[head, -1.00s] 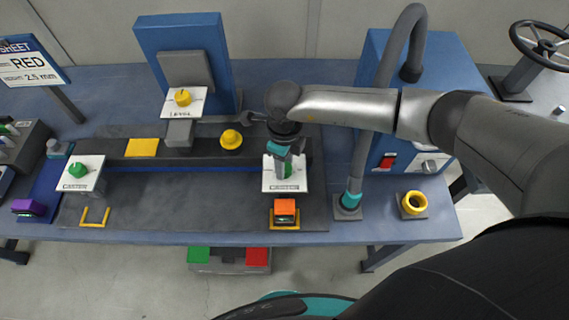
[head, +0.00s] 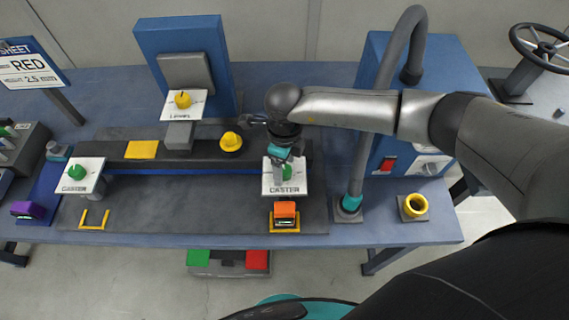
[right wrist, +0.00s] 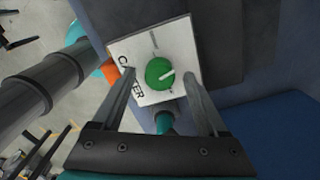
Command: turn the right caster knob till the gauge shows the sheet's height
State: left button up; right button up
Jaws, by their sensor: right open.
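The right caster knob is green (head: 286,172) on a white plate marked CASTER (head: 285,189). In the right wrist view the knob (right wrist: 160,73) has a white pointer line and sits between the two spread fingers of my right gripper (right wrist: 160,78). A gap shows on both sides. In the head view my right gripper (head: 281,168) is over the plate and partly hides the knob. The orange gauge (head: 285,209) stands in a yellow bracket in front; its small reading is not legible. The sheet sign (head: 30,68) reads RED, 2.5 mm. My left gripper is out of view.
The left caster knob (head: 77,172), the yellow LEVEL knob (head: 183,99) and a yellow dome (head: 231,141) are along the dark chassis. A curved grey pipe (head: 361,150) rises right of the knob. A yellow ring (head: 416,205) sits farther right.

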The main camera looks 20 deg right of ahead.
aim_at(285, 169)
notch_tip(285, 169, up, 15)
jog(key=shift+r+b, duration=0.15)
jog(key=shift+b, duration=0.3)
dwell(0.6)
